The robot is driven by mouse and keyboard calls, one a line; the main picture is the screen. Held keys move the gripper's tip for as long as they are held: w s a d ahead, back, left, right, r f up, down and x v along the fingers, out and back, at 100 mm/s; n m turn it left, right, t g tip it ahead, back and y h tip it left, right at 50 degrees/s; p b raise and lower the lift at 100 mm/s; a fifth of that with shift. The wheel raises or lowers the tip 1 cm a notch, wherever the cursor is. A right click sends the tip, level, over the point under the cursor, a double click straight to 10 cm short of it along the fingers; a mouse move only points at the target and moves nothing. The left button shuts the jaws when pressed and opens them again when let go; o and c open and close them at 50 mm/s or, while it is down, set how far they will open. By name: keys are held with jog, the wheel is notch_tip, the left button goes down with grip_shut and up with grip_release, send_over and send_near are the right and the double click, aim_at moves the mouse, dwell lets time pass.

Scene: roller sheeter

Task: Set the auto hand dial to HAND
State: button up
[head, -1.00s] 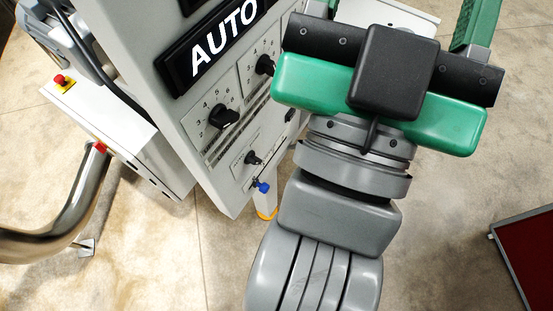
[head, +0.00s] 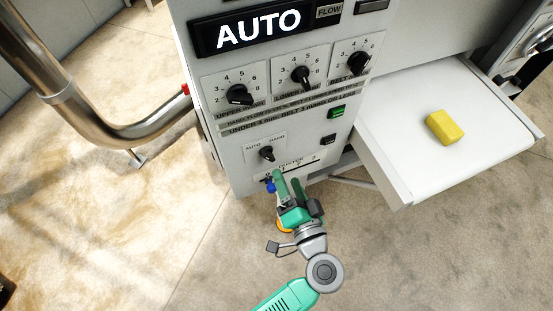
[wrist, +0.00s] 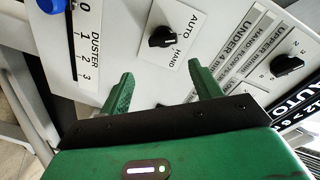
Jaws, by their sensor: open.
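The auto hand dial (head: 266,153) is a small black knob on a white plate marked AUTO and HAND, low on the machine's front panel. In the head view its bar slants from upper left to lower right; which end is the pointer is too small to tell. My gripper (head: 287,178) is just below and right of the dial in the head view, open and empty. In the wrist view the dial (wrist: 160,37) lies beyond the gap between the green fingers of my gripper (wrist: 159,72), apart from both. The display (head: 258,30) reads AUTO.
Three larger black dials (head: 301,75) sit above on the panel. A blue knob (head: 270,187) by the DUSTER scale (wrist: 90,45) is close to my gripper. A white tray (head: 400,180) with a yellow block (head: 445,128) juts out at right. A metal pipe (head: 85,115) is at left.

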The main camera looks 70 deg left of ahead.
aim_at(269, 160)
jog(key=shift+g+y, duration=0.3)
jog(key=shift+g, duration=0.2)
jog(key=a, duration=0.2)
jog(key=s+a, duration=0.1)
jog(key=a, duration=0.2)
jog(key=s+a+f, duration=0.1)
jog(key=a, duration=0.2)
jog(key=shift+d, duration=0.1)
jog(key=c, duration=1)
